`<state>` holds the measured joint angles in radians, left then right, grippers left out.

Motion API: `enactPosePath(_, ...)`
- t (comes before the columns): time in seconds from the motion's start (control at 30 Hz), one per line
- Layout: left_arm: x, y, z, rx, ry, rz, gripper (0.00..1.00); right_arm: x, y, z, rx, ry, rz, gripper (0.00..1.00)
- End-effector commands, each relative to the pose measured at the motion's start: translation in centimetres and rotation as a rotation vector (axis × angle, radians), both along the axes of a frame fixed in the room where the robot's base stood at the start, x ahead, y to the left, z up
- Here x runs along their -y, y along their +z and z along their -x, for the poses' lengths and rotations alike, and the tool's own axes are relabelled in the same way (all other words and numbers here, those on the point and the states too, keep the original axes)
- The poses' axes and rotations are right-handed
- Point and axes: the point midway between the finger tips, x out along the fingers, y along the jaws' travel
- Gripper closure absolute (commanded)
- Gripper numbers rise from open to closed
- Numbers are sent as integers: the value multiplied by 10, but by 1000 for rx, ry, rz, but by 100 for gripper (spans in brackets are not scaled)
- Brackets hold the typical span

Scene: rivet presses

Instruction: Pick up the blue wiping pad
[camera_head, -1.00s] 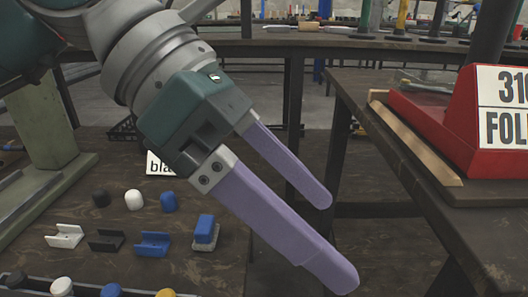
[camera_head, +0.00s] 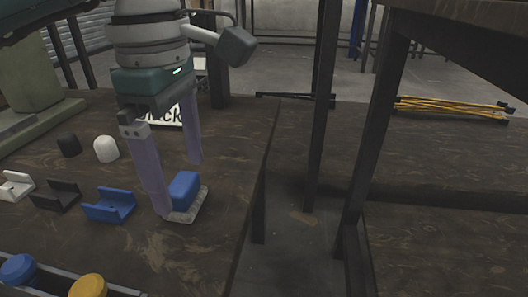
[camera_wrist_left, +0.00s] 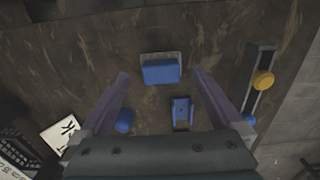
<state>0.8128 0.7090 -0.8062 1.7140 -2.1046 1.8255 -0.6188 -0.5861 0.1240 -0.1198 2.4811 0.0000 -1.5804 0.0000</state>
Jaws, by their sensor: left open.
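The blue wiping pad (camera_head: 185,188), a blue block on a pale grey base, lies on the dark brown table near its right edge. My left gripper (camera_head: 179,186) has two purple fingers pointing down, apart and empty. In the head view, one finger overlaps the pad's left side and the other is behind it. In the left wrist view the pad (camera_wrist_left: 160,71) appears between and slightly beyond the fingertips (camera_wrist_left: 160,75). I cannot tell whether a finger touches it. My right gripper is not in view.
A blue channel bracket (camera_head: 109,205) lies close left of the pad, with a black bracket (camera_head: 57,195) and a white one (camera_head: 15,186) farther left. Black (camera_head: 69,146) and white (camera_head: 106,149) caps stand behind. A blue cap (camera_wrist_left: 124,121) shows in the wrist view. A rail with knobs (camera_head: 87,286) is in front.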

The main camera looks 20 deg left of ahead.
Motion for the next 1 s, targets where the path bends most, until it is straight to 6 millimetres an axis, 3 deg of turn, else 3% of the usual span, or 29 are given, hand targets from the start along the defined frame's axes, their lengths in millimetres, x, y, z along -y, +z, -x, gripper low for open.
enactPosePath(0.03, -1, -18, 1, -4, 0, 1, 0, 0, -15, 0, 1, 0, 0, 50)
enactPosePath(0.13, -1, -29, 1, -3, 0, 1, 0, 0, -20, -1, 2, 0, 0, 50)
enactPosePath(0.4, -1, -29, 0, -1, -1, 0, 1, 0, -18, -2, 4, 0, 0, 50)
enactPosePath(1.0, -1, -29, 1, -2, -1, 0, 69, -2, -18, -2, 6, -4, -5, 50)
